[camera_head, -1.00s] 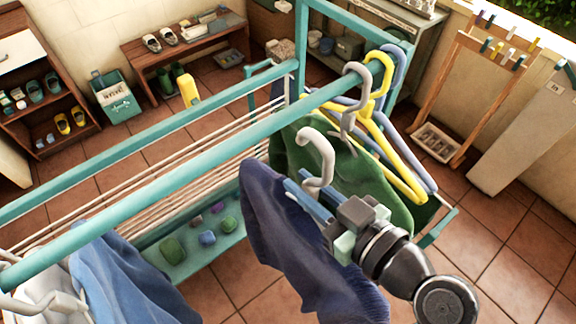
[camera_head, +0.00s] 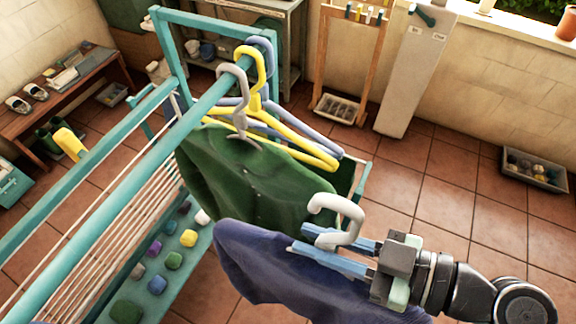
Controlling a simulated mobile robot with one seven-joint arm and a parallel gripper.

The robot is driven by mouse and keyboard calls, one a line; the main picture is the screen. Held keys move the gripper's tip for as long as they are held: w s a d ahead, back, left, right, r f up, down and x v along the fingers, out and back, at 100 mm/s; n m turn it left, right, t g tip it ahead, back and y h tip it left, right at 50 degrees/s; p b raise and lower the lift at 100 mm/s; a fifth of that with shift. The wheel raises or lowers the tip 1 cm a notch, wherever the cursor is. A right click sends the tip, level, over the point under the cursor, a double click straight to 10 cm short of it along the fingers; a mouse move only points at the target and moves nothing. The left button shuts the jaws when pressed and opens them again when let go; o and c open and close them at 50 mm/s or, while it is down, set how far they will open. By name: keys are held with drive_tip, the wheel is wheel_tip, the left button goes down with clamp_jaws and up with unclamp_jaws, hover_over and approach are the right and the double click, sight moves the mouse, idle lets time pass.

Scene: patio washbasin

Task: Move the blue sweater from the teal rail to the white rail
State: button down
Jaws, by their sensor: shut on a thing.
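The blue sweater (camera_head: 290,262) hangs on a hanger with a pale grey hook (camera_head: 336,215). My gripper (camera_head: 335,258) is shut on this hanger just below its hook, with blue fingers on either side. The hook is free of any rail, and the sweater is in the air to the right of the teal rail (camera_head: 150,160). The sweater's lower part is cut off by the frame. A green garment (camera_head: 250,170) on a grey hanger hangs from the teal rail behind it. The white rail is not in view.
Yellow and blue-grey empty hangers (camera_head: 300,150) hang at the teal rail's far end. A lower shelf (camera_head: 155,290) holds several coloured lumps. A wooden rack (camera_head: 340,60), a tall pale panel (camera_head: 412,75) and a grey crate (camera_head: 535,170) stand behind. Open tiled floor lies at right.

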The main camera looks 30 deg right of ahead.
drive_tip(key=v, duration=0.4)
drive_tip(key=shift+s+f+p, duration=0.15)
drive_tip(key=shift+f+p, duration=0.1)
drive_tip(key=shift+p, duration=0.15)
drive_tip(key=shift+s+d+r+p, duration=0.2)
drive_tip(key=shift+r+p, duration=0.1)
drive_tip(key=shift+p, duration=0.75)
drive_tip(key=s+d+p, duration=0.1)
drive_tip(key=p, duration=0.3)
drive_tip(key=s+d+p, duration=0.1)
drive_tip(key=s+p, duration=0.1)
drive_tip(key=p, duration=0.3)
drive_tip(key=shift+s+d, duration=0.2)
drive_tip(key=shift+s, duration=0.1)
drive_tip(key=shift+s+d+f, duration=0.15)
drive_tip(key=shift+s+f, duration=0.15)
drive_tip(key=shift+f, duration=0.1)
drive_tip(key=shift+s+d+f, duration=0.1)
drive_tip(key=shift+s, duration=0.15)
drive_tip(key=shift+s+d, duration=0.65)
drive_tip(key=shift+s, duration=0.1)
